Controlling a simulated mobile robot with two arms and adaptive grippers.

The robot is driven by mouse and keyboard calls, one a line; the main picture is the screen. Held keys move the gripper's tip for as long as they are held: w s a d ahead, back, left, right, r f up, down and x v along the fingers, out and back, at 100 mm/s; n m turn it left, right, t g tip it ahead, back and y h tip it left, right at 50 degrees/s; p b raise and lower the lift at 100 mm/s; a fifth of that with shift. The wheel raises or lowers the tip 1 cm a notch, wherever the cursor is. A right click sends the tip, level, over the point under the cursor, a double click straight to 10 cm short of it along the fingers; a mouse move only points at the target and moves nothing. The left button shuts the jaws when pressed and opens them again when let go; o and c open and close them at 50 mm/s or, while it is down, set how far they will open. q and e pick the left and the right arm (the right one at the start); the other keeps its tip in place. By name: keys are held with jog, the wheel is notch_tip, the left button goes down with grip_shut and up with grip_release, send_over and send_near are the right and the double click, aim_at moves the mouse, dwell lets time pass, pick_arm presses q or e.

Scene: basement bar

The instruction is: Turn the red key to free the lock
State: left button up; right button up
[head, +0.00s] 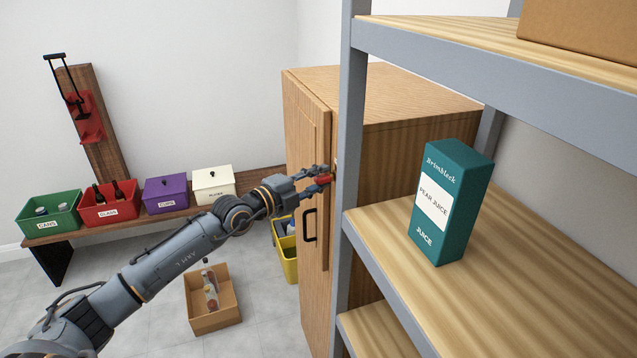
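The red key (323,179) shows as a small red piece at the front of the wooden cabinet (311,115), near the edge of its door. My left gripper (322,178) reaches it from the left, with one finger above and one below, and appears shut on it. The fingers hide part of the key. The lock behind it is mostly hidden by the key and the gripper, and I cannot tell how far the key is turned. The cabinet door, with a black handle (309,226), looks closed. My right gripper is out of view.
A grey-framed shelf (354,120) stands close on the right, with a teal juice carton (451,202) on it. A bench (110,228) with several coloured bins stands along the wall. A cardboard box (213,320) and a yellow bin (289,267) are on the floor.

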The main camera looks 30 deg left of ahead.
pick_arm(q)
jog(key=shift+o, duration=0.4)
jog(key=shift+s+a+f, duration=0.1)
jog(key=shift+s+a, duration=0.1)
jog(key=shift+s, duration=0.3)
jog(key=v, duration=1.1)
